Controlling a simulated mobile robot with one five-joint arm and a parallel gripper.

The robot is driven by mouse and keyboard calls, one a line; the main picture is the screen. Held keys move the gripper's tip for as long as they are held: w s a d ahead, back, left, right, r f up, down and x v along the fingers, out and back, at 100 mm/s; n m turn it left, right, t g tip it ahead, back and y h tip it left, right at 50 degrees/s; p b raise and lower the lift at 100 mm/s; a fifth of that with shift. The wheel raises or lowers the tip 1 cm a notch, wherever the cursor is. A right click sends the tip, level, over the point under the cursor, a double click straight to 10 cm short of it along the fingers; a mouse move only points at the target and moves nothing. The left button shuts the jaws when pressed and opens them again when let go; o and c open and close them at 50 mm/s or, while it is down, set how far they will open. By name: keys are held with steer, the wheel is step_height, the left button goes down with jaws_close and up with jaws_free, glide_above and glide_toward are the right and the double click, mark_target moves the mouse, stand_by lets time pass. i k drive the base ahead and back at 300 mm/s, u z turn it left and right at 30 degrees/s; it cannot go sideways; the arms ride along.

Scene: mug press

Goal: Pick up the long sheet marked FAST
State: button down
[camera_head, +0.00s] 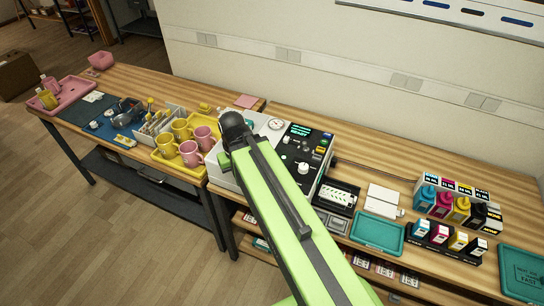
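Small lettering that seems to read FAST is on a teal tray or mat (522,268) at the right edge of the bench. The lettering is dark and tiny, and I cannot tell whether a separate sheet lies there. The picture's edge cuts off part of the teal piece. My green arm reaches up from the bottom middle to a dark rounded joint in front of the press machine. No gripper fingers show, so I cannot see whether anything is held.
The machine (302,148) has dials and a dark panel. Yellow and pink mugs (190,153) stand left of it on a yellow tray (176,166). A second teal tray (377,232), white pads (383,200) and several ink bottles (460,210) are on the right. A wall backs the bench.

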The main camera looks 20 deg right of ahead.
mark_target(331, 193)
steer(key=z, duration=4.65)
steer(key=i, duration=0.1)
steer(key=u, duration=3.4)
